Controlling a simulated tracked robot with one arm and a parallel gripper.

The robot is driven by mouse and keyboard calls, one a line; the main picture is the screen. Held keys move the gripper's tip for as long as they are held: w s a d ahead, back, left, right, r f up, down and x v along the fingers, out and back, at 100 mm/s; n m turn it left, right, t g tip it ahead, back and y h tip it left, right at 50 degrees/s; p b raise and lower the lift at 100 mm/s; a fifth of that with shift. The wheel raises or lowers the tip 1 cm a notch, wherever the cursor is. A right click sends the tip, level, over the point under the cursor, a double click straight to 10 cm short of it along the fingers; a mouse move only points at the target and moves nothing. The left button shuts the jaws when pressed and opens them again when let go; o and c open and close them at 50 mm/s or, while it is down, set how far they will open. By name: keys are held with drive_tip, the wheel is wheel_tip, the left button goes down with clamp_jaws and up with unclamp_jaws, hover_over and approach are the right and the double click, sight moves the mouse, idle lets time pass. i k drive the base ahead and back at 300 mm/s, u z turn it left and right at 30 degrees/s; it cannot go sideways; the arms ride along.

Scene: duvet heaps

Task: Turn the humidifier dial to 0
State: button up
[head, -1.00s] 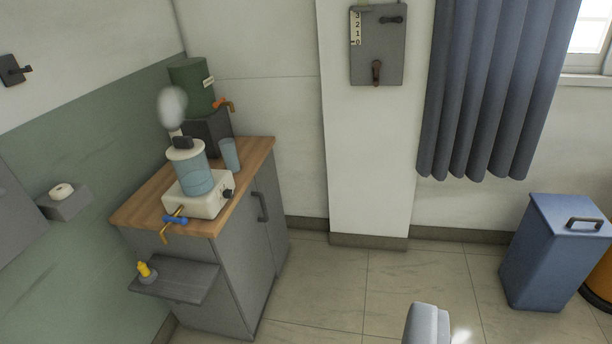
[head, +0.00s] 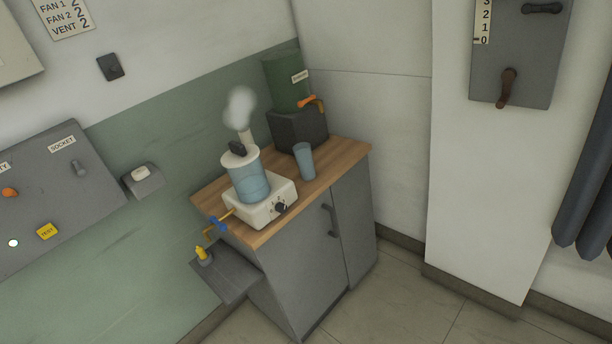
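The humidifier (head: 250,187) stands on the wooden top of a grey cabinet. It has a white base, a clear blue-tinted tank and a white nozzle with a puff of mist (head: 240,108) above it. Its dark dial (head: 281,207) is on the front face of the base, toward the right. The dial's marks are too small to read. A blue-handled tap (head: 217,225) sticks out from the left of the base. My gripper is not in view.
A glass (head: 304,161) and a green tank (head: 284,82) on a dark block stand behind the humidifier. A small shelf (head: 228,273) juts from the cabinet's left side. A socket panel (head: 100,190) hangs at left, a lever box (head: 520,60) at right. Floor at lower right is clear.

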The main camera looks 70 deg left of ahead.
sight(282, 208)
drive_tip(key=u, duration=0.5)
drive_tip(key=i, duration=1.15)
drive_tip(key=u, duration=0.75)
drive_tip(key=k, duration=0.65)
drive_tip(key=u, duration=0.2)
drive_tip(key=i, duration=0.75)
drive_tip(key=z, duration=0.05)
